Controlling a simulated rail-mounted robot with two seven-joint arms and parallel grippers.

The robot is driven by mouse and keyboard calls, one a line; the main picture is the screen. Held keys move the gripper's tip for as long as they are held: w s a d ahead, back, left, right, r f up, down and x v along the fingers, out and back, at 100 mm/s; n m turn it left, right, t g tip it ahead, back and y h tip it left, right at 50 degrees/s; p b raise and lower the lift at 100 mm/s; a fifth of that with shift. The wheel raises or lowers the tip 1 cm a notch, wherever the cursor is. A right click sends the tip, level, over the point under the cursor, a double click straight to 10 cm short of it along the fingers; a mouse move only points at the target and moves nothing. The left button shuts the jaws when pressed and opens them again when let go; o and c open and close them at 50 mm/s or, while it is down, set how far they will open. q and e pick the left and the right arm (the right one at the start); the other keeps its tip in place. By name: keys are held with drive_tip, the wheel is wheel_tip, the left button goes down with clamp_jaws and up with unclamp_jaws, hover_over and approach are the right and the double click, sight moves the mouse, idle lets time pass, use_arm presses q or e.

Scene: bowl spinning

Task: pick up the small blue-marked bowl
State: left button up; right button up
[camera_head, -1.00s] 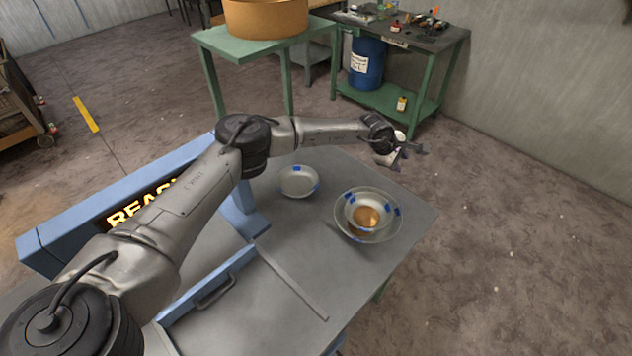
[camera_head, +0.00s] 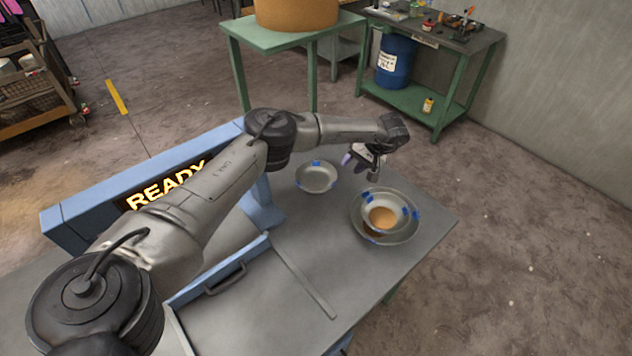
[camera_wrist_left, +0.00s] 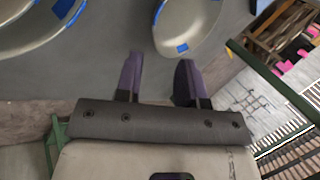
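A small pale bowl with blue rim marks (camera_head: 316,177) stands alone on the grey table in the head view. It also shows at the top of the left wrist view (camera_wrist_left: 188,24). A second blue-marked bowl (camera_head: 385,213), with an orange-brown patch inside, sits in a wider blue-marked dish (camera_head: 408,233) to the right. My left gripper (camera_head: 361,168) hangs over the back of the table, right of the lone bowl. Its purple fingers (camera_wrist_left: 160,78) are apart and empty, with the lone bowl beyond their tips. My right gripper is out of view.
The grey table (camera_head: 300,270) has free room in front of the bowls. A blue frame with a READY sign (camera_head: 165,185) stands on the left. A green table with a round tan container (camera_head: 297,15) and a green workbench (camera_head: 425,95) stand behind.

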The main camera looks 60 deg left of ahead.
sight(335, 179)
use_arm(q)
drive_tip(key=x, duration=0.5)
drive_tip(key=shift+s+a+f+b, duration=0.15)
drive_tip(key=shift+f+b, duration=0.1)
drive_tip(key=shift+b, duration=0.05)
drive_tip(key=shift+b+x, duration=0.55)
drive_tip(key=shift+x, duration=2.05)
drive_tip(key=shift+c, duration=0.5)
clamp_jaws()
